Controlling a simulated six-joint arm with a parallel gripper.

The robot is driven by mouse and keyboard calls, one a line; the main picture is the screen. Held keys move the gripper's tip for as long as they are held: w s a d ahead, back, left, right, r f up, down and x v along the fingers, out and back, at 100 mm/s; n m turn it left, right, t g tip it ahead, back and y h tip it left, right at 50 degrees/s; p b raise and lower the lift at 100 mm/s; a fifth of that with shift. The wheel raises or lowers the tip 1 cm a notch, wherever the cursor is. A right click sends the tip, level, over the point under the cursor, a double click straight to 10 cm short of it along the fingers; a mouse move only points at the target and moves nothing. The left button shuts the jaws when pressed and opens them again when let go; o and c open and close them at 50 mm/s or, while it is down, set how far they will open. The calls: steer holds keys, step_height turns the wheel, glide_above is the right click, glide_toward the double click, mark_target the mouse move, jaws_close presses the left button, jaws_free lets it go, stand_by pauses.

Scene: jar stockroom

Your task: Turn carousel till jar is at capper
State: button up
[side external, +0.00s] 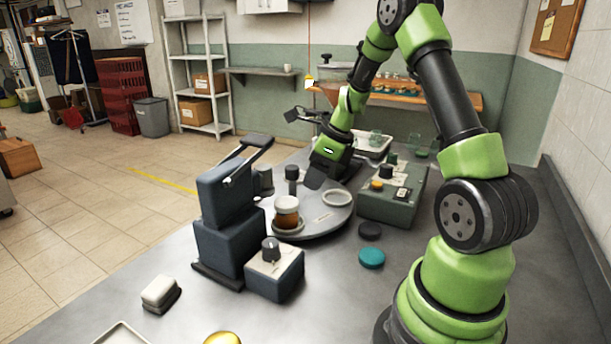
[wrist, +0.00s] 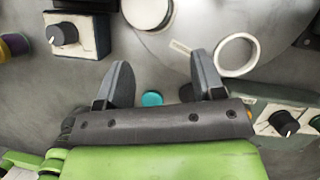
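The carousel (side external: 322,224) is a round grey turntable on the bench; part of it shows at the top of the wrist view (wrist: 192,22). An amber jar (side external: 287,218) with a pale lid stands upright near its front-left rim; a pale round top, likely this jar, shows in the wrist view (wrist: 147,10). The dark blue capper (side external: 226,205) stands just left of it; I cannot tell whether the jar is lined up under its head. An empty white ring (side external: 337,198) lies on the carousel. My gripper (wrist: 165,82) is open and empty, above the carousel's right side.
A dark post (side external: 292,178) rises by the carousel's far left. A knob box (side external: 274,270) stands before the capper. A green control box (side external: 393,195) is at right. A teal disc (side external: 371,258) and dark disc (side external: 370,230) lie on the bench, with free room in front.

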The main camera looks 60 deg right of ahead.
mark_target(292, 167)
steer(key=w+d+r+m+h, duration=0.2)
steer(key=w+d+r+m, duration=0.25)
steer(key=w+d, duration=0.25)
steer(key=x, duration=1)
steer(key=shift+w, duration=0.15)
